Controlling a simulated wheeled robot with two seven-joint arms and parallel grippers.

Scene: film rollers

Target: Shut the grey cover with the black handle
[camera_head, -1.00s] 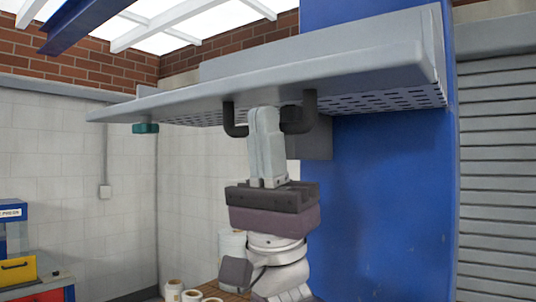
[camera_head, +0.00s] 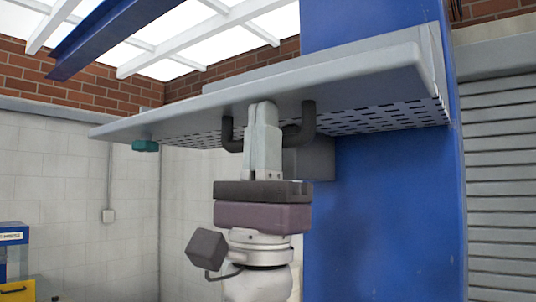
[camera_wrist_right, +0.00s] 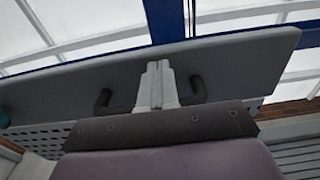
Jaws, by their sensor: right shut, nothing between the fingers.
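The grey cover (camera_head: 330,77) is raised, sticking out from the blue machine body high in the head view, its slotted underside showing. Its black handle (camera_head: 309,118) hangs from the underside near the front edge, with the middle hidden behind my gripper. My right gripper (camera_head: 263,106) points up from below, its fingers shut together and empty, at the handle and close under the cover's edge. The right wrist view shows the fingers (camera_wrist_right: 157,68) between the two visible ends of the handle (camera_wrist_right: 197,88), against the cover (camera_wrist_right: 235,62). I cannot tell whether they touch it. My left gripper is not seen.
The blue machine column (camera_head: 385,200) stands behind and right of the arm. A grey shutter (camera_head: 502,180) is at the far right. A teal piece (camera_head: 145,146) sits under the cover's left end. Space left of the arm looks open.

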